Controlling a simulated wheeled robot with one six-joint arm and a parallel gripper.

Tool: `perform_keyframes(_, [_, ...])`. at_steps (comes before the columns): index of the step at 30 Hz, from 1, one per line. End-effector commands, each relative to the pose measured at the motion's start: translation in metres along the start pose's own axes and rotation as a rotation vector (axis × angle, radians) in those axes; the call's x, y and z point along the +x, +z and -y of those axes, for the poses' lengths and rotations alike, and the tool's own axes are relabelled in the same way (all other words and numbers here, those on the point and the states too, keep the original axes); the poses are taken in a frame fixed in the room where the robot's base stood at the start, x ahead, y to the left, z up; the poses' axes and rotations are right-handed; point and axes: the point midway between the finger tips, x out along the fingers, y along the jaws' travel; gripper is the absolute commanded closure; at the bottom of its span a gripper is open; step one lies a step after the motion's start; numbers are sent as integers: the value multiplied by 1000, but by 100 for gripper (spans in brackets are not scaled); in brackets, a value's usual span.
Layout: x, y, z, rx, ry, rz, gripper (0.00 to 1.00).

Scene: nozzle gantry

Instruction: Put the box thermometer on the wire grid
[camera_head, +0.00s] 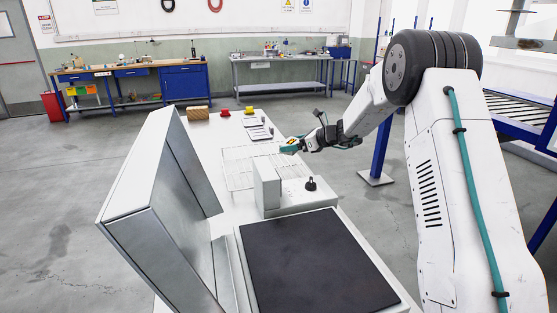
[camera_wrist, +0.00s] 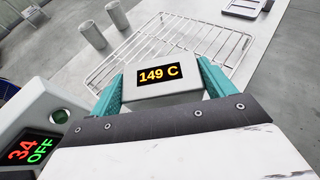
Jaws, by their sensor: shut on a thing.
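The box thermometer (camera_wrist: 165,96) is a small pale box with a dark display reading "149 C" in the wrist view. My gripper (camera_wrist: 162,82) is shut on it, with a teal finger on each side. In the head view my gripper (camera_head: 291,147) is in the air near the right side of the wire grid (camera_head: 233,172). The wire grid (camera_wrist: 138,55) lies flat on the pale table, beyond the thermometer in the wrist view. Its near part is hidden by the thermometer and fingers. No object shows on its visible bars.
A grey box with a black knob (camera_head: 310,184) stands in front of the grid. Its display (camera_wrist: 36,148) reads "34" and "OFF". A large metal hood (camera_head: 150,215) rises at left. A black plate (camera_head: 312,262) lies nearest. Wooden, yellow and red blocks sit at the table's far end.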

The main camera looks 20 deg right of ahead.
Motion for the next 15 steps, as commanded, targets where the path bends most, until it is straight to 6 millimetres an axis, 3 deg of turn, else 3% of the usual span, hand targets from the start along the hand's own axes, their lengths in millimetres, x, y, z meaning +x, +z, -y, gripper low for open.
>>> perform_keyframes(3, [11,-19,-2,0,4,0,54])
perform_keyframes(11, [19,-40,-2,-1,3,1,54])
perform_keyframes(15, [26,-60,-1,1,3,0,54])
